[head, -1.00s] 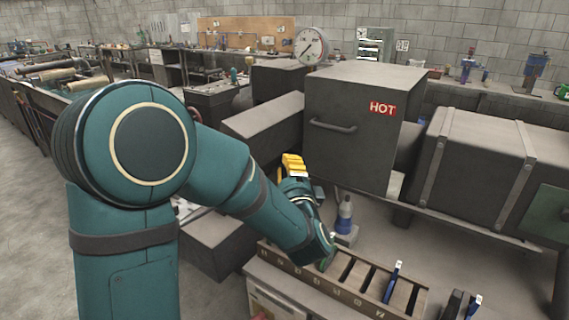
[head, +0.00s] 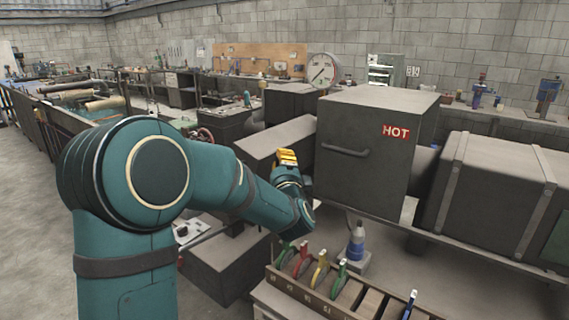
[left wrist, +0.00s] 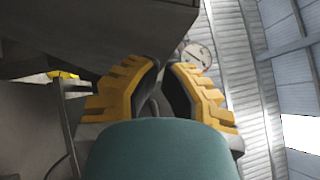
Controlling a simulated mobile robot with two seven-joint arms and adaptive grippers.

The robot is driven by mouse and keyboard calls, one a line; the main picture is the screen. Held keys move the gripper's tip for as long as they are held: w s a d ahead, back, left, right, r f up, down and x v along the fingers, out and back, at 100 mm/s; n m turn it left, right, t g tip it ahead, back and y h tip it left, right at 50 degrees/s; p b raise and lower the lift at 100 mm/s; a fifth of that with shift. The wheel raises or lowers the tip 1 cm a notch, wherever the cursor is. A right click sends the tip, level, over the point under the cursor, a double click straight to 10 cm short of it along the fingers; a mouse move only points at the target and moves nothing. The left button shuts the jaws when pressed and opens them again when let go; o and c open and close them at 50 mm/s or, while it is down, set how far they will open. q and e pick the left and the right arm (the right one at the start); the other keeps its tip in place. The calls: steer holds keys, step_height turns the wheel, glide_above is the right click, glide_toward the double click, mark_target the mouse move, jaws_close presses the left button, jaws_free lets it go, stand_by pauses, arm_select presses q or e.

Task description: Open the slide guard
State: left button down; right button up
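The slide guard appears to be the large dark grey box (head: 375,120) with a red HOT label (head: 396,132). Its front carries a horizontal bar handle (head: 346,151). The front face looks closed, and nothing inside shows. My left gripper (head: 287,157), with yellow fingers, is to the left of the handle, apart from it in the picture. In the left wrist view its two yellow fingers (left wrist: 163,88) stand apart with a gap between them and nothing clearly held. My right gripper is in neither view.
A round gauge (head: 322,70) stands behind the box. A rack (head: 315,295) with several coloured-handled tools and a blue bottle (head: 357,241) are below. A strapped dark housing (head: 495,195) is at right. A grey block (head: 275,140) lies behind the gripper.

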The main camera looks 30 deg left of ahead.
mark_target(266, 146)
arm_select(q)
steer(key=shift+r, duration=0.1)
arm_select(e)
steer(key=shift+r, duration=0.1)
arm_select(q)
steer(key=a+r+n+g+p, duration=0.1)
steer(key=p, duration=0.2)
steer(key=a+r+n+h+p, duration=0.1)
steer(key=a+r+p, duration=0.1)
steer(key=p, duration=0.2)
steer(key=a+r+n+g+p, duration=0.1)
steer(key=r+p, duration=0.1)
steer(key=p, duration=0.2)
steer(key=shift+w+a+g, duration=0.15)
steer(key=shift+a+g, duration=0.05)
steer(key=shift+g, duration=0.1)
steer(key=shift+a+n+h+p, duration=0.3)
steer(key=shift+a+p, duration=0.15)
steer(key=shift+p, duration=0.2)
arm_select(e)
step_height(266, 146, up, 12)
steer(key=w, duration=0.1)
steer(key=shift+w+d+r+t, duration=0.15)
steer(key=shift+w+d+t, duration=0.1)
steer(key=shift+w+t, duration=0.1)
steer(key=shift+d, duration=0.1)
